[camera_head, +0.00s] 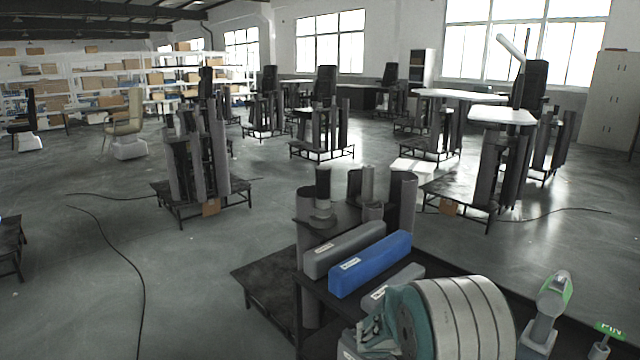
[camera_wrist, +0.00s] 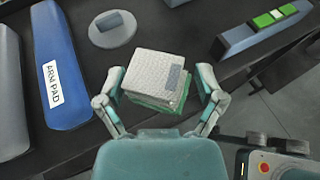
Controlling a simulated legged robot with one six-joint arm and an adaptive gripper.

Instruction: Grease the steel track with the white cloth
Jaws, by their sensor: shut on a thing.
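My gripper (camera_wrist: 162,80) is in the wrist view, its two pale teal fingers on either side of a square white textured pad (camera_wrist: 153,68), which looks like the white cloth. The pad has a grey patch on its right and a green layer under it. The gripper is shut on it, above the black table.
A blue arm pad (camera_wrist: 62,75) lies left of my gripper, with a grey pad (camera_wrist: 10,95) beyond it. A grey disc with a handle (camera_wrist: 112,28) lies above.

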